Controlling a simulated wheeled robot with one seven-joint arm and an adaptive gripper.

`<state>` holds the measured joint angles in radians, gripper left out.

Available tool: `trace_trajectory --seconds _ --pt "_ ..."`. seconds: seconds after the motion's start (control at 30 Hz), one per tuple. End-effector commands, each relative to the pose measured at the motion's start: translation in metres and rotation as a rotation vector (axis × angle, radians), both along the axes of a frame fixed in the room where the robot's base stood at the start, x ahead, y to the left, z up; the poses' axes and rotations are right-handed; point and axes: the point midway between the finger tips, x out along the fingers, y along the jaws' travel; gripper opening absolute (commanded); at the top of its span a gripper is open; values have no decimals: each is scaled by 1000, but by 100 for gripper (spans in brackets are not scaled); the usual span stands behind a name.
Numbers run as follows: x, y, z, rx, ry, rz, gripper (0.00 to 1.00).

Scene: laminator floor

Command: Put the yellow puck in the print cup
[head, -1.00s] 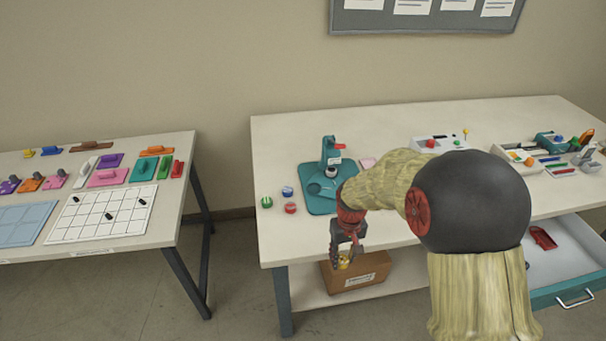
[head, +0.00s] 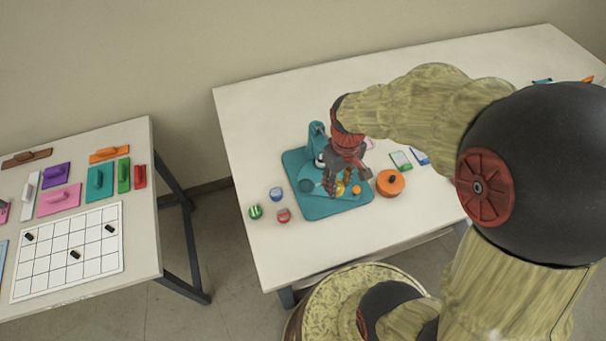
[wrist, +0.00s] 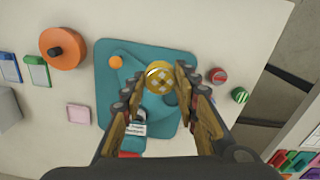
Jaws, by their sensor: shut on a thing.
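The yellow puck (wrist: 160,78) has a pale checkered pattern on its face and sits between the fingertips in the wrist view. My gripper (wrist: 168,80) is shut on it. In the head view my gripper (head: 339,188) points down over the teal press base (head: 327,212), with the puck (head: 340,188) a small yellow patch at its tips. I cannot tell the exact height above the base. The teal press (head: 317,140) stands at the back of this base, partly behind my gripper. The print cup cannot be clearly picked out; my gripper and the puck cover part of the press.
A small orange knob (head: 356,190) is at the base's right side. An orange lidded pot (head: 391,184) stands right of it. Green (head: 255,212), blue (head: 276,194) and red (head: 284,215) pucks lie left of the base. The table front is clear.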

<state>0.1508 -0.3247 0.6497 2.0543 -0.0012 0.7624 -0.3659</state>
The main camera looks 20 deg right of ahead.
Motion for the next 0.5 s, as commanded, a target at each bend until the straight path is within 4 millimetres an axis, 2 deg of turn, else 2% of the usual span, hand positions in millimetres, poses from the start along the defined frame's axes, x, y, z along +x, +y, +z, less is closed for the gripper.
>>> trace_trajectory --seconds 0.03,0.3,0.5 --pt "10 6 -8 0 3 6 7" --pt "65 33 -36 1 2 4 7" --pt "90 45 -69 1 2 2 7"
